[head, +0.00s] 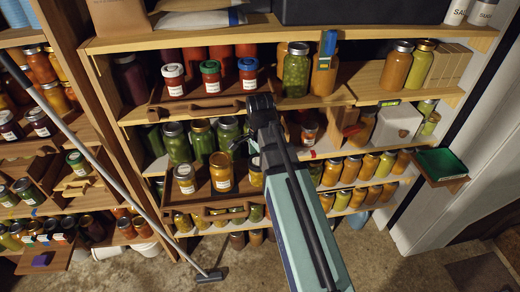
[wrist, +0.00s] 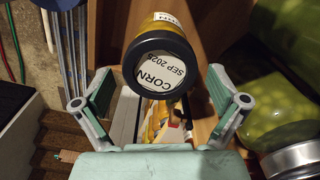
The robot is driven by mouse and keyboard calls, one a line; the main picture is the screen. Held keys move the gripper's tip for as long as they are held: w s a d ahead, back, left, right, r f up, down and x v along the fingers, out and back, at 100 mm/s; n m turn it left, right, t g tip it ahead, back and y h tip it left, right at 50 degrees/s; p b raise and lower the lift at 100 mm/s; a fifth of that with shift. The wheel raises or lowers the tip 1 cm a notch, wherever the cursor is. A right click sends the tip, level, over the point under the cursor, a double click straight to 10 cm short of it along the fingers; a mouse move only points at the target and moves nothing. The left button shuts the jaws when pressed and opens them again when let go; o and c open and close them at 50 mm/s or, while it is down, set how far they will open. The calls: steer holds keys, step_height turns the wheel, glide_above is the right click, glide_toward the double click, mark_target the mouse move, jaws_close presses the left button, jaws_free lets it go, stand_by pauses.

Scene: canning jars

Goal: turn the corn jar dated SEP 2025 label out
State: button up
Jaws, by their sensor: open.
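The corn jar (wrist: 161,72) shows in the wrist view with its black-rimmed lid toward the camera. The lid's white disc reads CORN SEP 2025, tilted. A strip of a white side label with lettering shows at the jar's upper edge, on yellow contents; most of that side is hidden by the lid. My gripper (wrist: 160,92) is open, with one finger to each side of the jar and visible gaps, touching neither side. In the head view my gripper (head: 247,145) is by the middle shelf's pull-out tray, where my arm partly covers a yellow jar (head: 257,180).
In the wrist view, large green jars (wrist: 278,105) lie close to the right finger, one with a silver lid. In the head view, yellow jars (head: 221,175) stand on the tray (head: 210,200), with green jars (head: 177,145) behind. A shelf (head: 170,115) lies above.

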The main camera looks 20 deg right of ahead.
steer(key=shift+f, duration=1.7)
steer(key=c, duration=1.6)
steer(key=o, duration=0.5)
steer(key=shift+c, duration=0.4)
steer(key=shift+r+n+p, duration=0.1)
steer(key=shift+n+p, duration=0.3)
steer(key=shift+p, duration=0.05)
steer(key=n+p, duration=0.1)
steer(key=n, duration=0.2)
steer(key=shift+n, duration=0.4)
